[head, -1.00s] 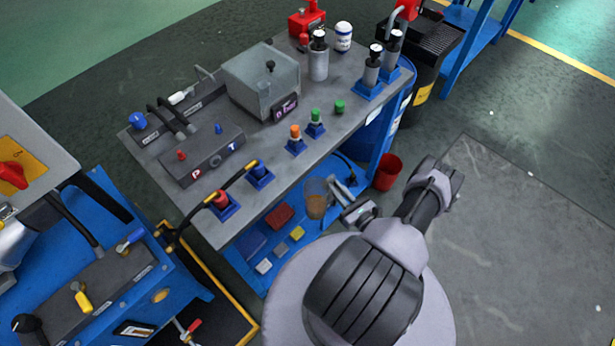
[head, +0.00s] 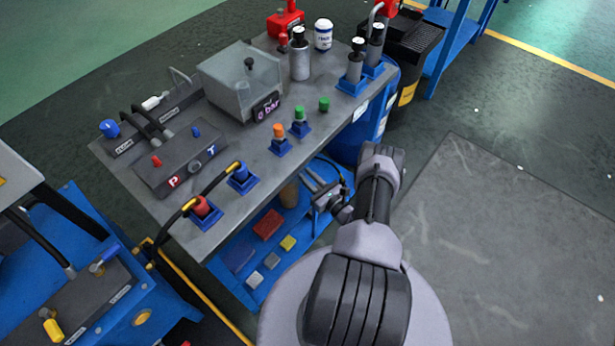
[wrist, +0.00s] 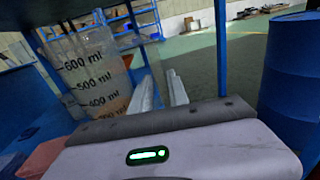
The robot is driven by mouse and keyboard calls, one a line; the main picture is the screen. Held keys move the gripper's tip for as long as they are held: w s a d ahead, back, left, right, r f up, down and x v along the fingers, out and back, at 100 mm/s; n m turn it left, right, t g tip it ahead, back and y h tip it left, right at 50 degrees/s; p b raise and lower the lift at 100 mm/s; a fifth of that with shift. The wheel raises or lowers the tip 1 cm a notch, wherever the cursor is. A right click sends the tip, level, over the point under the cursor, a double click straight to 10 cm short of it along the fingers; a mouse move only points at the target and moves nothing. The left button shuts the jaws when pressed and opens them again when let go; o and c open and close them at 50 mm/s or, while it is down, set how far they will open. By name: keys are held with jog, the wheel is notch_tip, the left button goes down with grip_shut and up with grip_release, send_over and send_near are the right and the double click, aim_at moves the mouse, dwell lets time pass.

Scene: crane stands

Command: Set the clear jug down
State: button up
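The clear jug (head: 289,193) shows a brownish tint in the head view, close to the right end of the blue lower shelf (head: 228,272) and partly under the tabletop. In the wrist view the jug (wrist: 90,70), with its ml markings, fills the left side; its base is hidden behind my gripper's body. My gripper (head: 322,188) is just right of the jug. Its two light fingers also show in the wrist view (wrist: 162,93), a narrow gap between them, beside the jug's wall. It appears shut on the jug's handle side, though the handle is not clearly seen. Contact with the shelf is hidden.
A red block (head: 267,224), a yellow block (head: 288,243) and several grey and blue blocks lie on the lower shelf left of the jug. The grey tabletop (head: 235,205) overhangs it. A blue drum (wrist: 290,75) and a blue post (wrist: 222,50) show in the wrist view.

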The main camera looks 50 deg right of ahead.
jog(key=shift+o, duration=0.8)
jog(key=shift+s+r, duration=0.1)
jog(key=shift+r, duration=0.05)
jog(key=s+a+p, duration=0.1)
jog(key=s+p, duration=0.2)
jog(key=s, duration=0.8)
jog(key=shift+s+a, duration=0.2)
jog(key=shift+s, duration=0.2)
